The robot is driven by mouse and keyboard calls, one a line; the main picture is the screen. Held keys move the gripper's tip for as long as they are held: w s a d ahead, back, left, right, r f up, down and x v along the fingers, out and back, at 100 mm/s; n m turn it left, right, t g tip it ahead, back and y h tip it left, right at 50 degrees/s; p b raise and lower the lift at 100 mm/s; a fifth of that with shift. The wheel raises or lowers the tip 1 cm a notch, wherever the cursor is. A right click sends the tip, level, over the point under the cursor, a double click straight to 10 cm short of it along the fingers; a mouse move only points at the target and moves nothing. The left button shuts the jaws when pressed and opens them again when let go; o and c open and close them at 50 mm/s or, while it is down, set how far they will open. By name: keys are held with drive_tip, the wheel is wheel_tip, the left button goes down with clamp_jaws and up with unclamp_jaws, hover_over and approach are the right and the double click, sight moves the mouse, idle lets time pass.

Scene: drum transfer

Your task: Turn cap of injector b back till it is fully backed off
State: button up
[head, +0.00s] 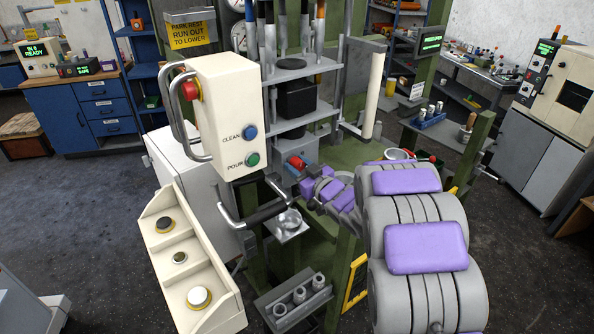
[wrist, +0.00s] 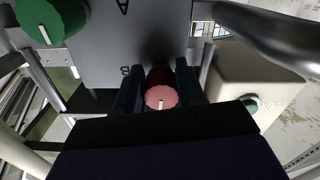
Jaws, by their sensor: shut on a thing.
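The cap of injector b (wrist: 161,97) is a round red knob with a pink-lit face and a short white mark pointing down in the wrist view. It sits beside the letter B on a grey panel. My gripper (wrist: 158,84) has one dark finger on each side of the cap and is shut on it. The cap's back and its thread are hidden. In the head view my gripper (head: 304,173) reaches in from the right at the small red part under the lower shelf, and the contact is too small to make out there.
A green cap (wrist: 50,18) with a white mark is near the letter A in the wrist view. A cream control box (head: 223,120) with buttons hangs left of my gripper in the head view. A steel bowl (head: 290,219) and a grey holder (head: 293,298) with cylinders stand below.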

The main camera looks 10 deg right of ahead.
drive_tip(key=shift+r+n, duration=0.1)
drive_tip(key=shift+n, duration=0.5)
drive_tip(key=o, duration=0.7)
drive_tip(key=shift+s, duration=0.1)
drive_tip(key=shift+c, duration=0.2)
drive_tip(key=shift+o, duration=0.8)
drive_tip(key=shift+s+r, duration=0.1)
drive_tip(key=shift+s, duration=0.05)
drive_tip(key=shift+o, duration=0.6)
drive_tip(key=b+v, duration=0.1)
drive_tip(key=v, duration=1.6)
drive_tip(key=shift+d+b, duration=0.2)
drive_tip(key=shift+b, duration=0.15)
